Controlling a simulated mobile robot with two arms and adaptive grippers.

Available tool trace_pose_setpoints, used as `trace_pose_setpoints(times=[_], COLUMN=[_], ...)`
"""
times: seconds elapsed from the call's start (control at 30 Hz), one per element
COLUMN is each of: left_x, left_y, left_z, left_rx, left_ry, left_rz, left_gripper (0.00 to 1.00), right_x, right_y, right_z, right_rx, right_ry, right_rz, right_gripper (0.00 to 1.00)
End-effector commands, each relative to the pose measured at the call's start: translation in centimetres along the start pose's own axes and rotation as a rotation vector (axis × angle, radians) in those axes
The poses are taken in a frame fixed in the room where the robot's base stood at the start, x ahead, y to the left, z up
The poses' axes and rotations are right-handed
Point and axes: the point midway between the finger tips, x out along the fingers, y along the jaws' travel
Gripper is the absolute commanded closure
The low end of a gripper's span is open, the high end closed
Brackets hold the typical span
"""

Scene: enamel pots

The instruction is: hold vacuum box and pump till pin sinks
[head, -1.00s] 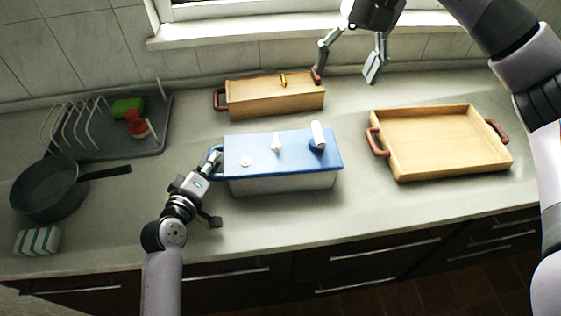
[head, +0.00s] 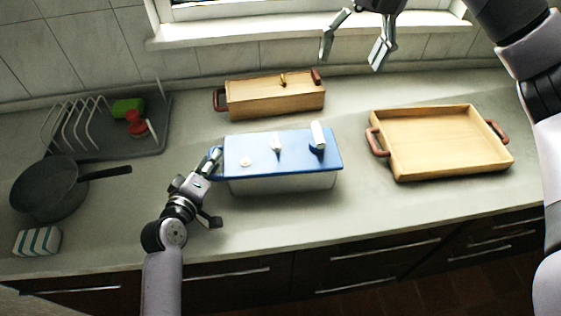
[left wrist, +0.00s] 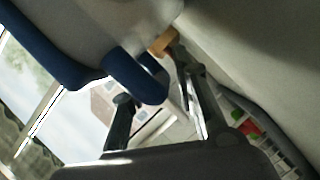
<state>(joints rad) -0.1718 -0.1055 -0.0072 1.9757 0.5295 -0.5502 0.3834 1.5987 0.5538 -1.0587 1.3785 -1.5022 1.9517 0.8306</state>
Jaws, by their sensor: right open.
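The vacuum box (head: 282,182) is a pale enamel box with a blue lid (head: 258,141) and stands mid-counter. On the lid are a white pump (head: 318,136) at the right, a small pale peg (head: 277,143) in the middle and a round white button (head: 246,162) at the left; which is the pin is unclear. My left gripper (head: 214,158) is at the box's left handle. In the left wrist view, the blue handle (left wrist: 137,77) lies between its fingers (left wrist: 150,80); firm contact is unclear. My right gripper (head: 353,48) is open and empty, high near the window.
A wooden-lidded box (head: 275,98) stands behind the vacuum box. An empty wooden-coloured tray (head: 440,140) with red-brown handles lies to the right. At left are a dish rack (head: 75,125), a dark pan (head: 48,190) and a striped sponge (head: 37,241).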

Motion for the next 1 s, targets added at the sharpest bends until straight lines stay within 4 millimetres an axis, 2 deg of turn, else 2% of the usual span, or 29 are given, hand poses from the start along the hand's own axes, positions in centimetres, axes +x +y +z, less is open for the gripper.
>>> trace_pose_setpoints(times=[0.1, 0.47, 0.57, 0.8, 1.0], left_x=[0.0, -0.3, -1.5, -6.6, -10.1], left_y=[0.0, 0.0, -0.1, -0.1, -0.2], left_z=[0.0, 0.0, 0.0, 0.0, 0.0], left_rx=[0.000, 0.000, 0.002, 0.002, 0.002], left_ry=[0.001, 0.001, 0.000, -0.001, -0.001], left_rz=[0.000, 0.000, -0.002, -0.003, -0.003], left_gripper=[0.62, 0.62, 0.62, 0.62, 0.62], right_x=[0.0, 0.0, 0.0, 0.0, 0.0], right_y=[0.0, 0.0, 0.0, 0.0, 0.0], right_z=[0.0, 0.0, 0.0, 0.0, 0.0], right_rx=[0.000, 0.000, 0.000, 0.000, 0.000], right_ry=[0.000, 0.000, 0.000, 0.000, 0.000], right_rz=[0.000, 0.000, 0.000, 0.000, 0.000], right_gripper=[0.26, 0.26, 0.26, 0.26, 0.26])
